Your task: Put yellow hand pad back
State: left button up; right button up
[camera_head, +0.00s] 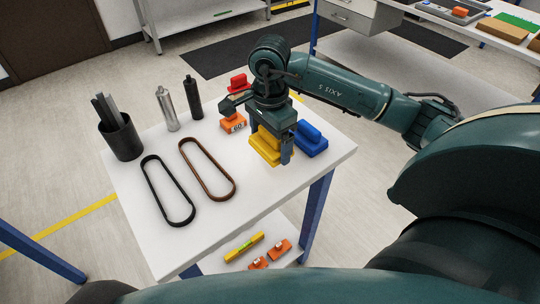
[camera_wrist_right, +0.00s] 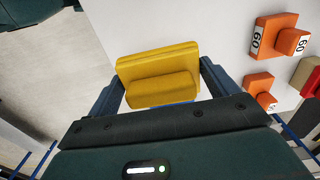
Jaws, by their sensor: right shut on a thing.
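The yellow hand pad (camera_head: 264,150) is at the right end of the white table in the head view. My right gripper (camera_head: 269,138) is shut on it from above, with one finger on each side. In the right wrist view the pad (camera_wrist_right: 158,68) sits between the two fingers of the gripper (camera_wrist_right: 163,88), its raised grip toward the palm. Whether the pad touches the table top cannot be told. My left gripper is not in view.
A blue pad (camera_head: 311,141) lies close to the right of the yellow one. An orange block marked 60 (camera_head: 233,123) and a red pad (camera_head: 238,83) are behind left. Two belts (camera_head: 207,168), two bottles and a dark cup (camera_head: 121,139) occupy the table's left side.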

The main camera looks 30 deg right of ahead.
aim_at(270, 154)
notch_tip(270, 154, down, 5)
jog(key=shift+r, duration=0.15)
jog(key=shift+f, duration=0.3)
jog(key=o, duration=0.8)
jog(key=shift+r, duration=0.15)
notch_tip(270, 154, up, 11)
jog(key=shift+r+b, duration=0.1)
jog(key=shift+b, duration=0.2)
jog(key=shift+r, duration=0.45)
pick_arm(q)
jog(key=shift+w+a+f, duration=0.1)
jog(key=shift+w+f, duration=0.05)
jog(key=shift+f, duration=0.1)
